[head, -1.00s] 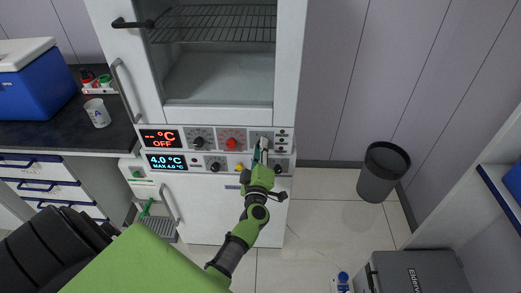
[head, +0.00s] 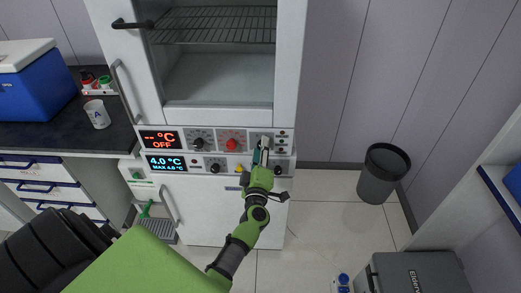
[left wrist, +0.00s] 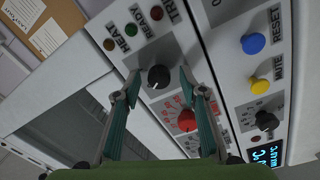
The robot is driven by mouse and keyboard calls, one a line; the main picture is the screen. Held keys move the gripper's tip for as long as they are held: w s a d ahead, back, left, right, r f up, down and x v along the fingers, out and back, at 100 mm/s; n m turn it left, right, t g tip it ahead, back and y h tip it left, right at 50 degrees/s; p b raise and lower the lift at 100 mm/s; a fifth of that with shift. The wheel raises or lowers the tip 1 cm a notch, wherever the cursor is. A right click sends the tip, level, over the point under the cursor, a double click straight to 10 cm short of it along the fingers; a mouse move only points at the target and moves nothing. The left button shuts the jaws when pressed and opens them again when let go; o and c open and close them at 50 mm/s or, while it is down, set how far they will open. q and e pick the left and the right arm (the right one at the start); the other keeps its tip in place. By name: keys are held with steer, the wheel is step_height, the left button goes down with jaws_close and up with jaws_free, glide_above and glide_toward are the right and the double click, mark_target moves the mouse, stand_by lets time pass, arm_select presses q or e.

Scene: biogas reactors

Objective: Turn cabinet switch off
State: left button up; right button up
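The white cabinet (head: 289,70) has a control panel with an upper display (head: 161,140) reading "-- °C" and "OFF". My left gripper (head: 262,150) is at the right part of this panel. In the left wrist view, its two teal fingers (left wrist: 160,74) are open on either side of a black knob (left wrist: 158,77) with a white mark. I cannot tell whether the fingertips touch the knob. Lamps labelled HEAT, READY and TRIP sit beside it. A red knob (left wrist: 187,120) with a dial is close to one finger; it also shows in the head view (head: 231,144). My right gripper is not in view.
A lower panel holds a display (head: 166,163) reading 4.0 °C, knobs, and yellow and blue buttons (left wrist: 253,43). A counter with a blue cool box (head: 40,90) and a cup (head: 97,114) is at left. A dark bin (head: 382,174) stands right on open floor.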

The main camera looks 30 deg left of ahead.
arm_select(q)
steer(key=v, duration=0.7)
steer(key=shift+s+d, duration=0.2)
stand_by(0.4)
